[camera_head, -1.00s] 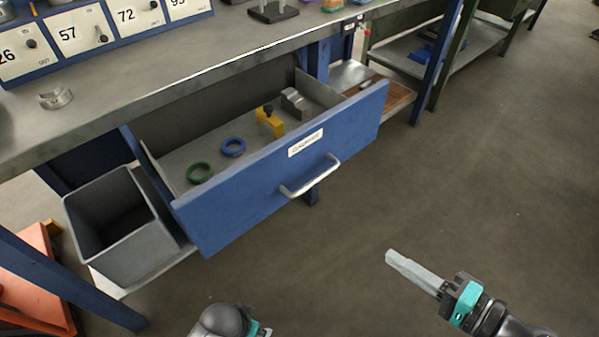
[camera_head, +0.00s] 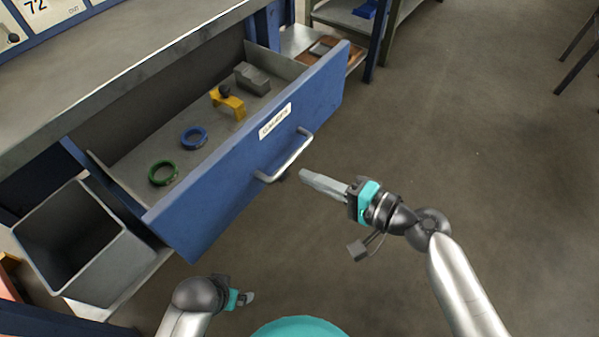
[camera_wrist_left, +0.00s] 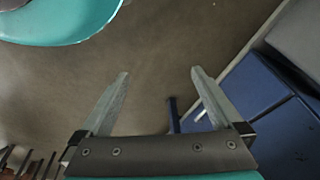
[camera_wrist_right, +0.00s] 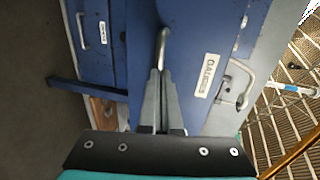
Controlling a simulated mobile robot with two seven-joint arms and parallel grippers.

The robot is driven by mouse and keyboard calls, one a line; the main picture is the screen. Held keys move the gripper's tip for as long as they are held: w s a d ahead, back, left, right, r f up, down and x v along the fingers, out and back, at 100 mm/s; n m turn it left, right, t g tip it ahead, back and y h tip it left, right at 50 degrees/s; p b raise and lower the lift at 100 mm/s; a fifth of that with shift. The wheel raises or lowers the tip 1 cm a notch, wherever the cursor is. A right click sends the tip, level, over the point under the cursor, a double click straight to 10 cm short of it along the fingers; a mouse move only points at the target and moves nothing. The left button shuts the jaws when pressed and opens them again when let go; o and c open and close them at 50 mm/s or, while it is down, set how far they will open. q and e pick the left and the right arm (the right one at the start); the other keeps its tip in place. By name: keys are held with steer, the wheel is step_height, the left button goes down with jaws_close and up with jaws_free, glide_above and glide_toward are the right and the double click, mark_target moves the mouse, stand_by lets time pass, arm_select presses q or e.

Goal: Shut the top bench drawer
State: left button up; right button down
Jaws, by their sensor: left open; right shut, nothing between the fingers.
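The top bench drawer is pulled well out, and its blue front (camera_head: 255,150) carries a white label and a metal bar handle (camera_head: 287,157). It holds a green ring (camera_head: 163,173), a blue ring (camera_head: 194,138), a yellow gauge (camera_head: 228,101) and a grey block (camera_head: 252,78). My right gripper (camera_head: 306,176) is shut and empty, its fingertips just in front of the handle. In the right wrist view the fingertips (camera_wrist_right: 160,75) appear close to the handle; I cannot tell if they touch. My left gripper (camera_head: 248,298) is low, away from the drawer; the left wrist view shows its fingers (camera_wrist_left: 160,80) open and empty.
A grey bin (camera_head: 75,245) stands on the lower shelf left of the drawer. The worktop (camera_head: 140,70) overhangs the drawer's rear. Another bench (camera_head: 345,18) stands at the back. The floor (camera_head: 470,150) to the right is clear.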

mark_target(286, 168)
arm_select(q)
steer(key=shift+w+r, duration=0.4)
steer(key=shift+r, duration=0.25)
arm_select(e)
steer(key=shift+x, duration=1.7)
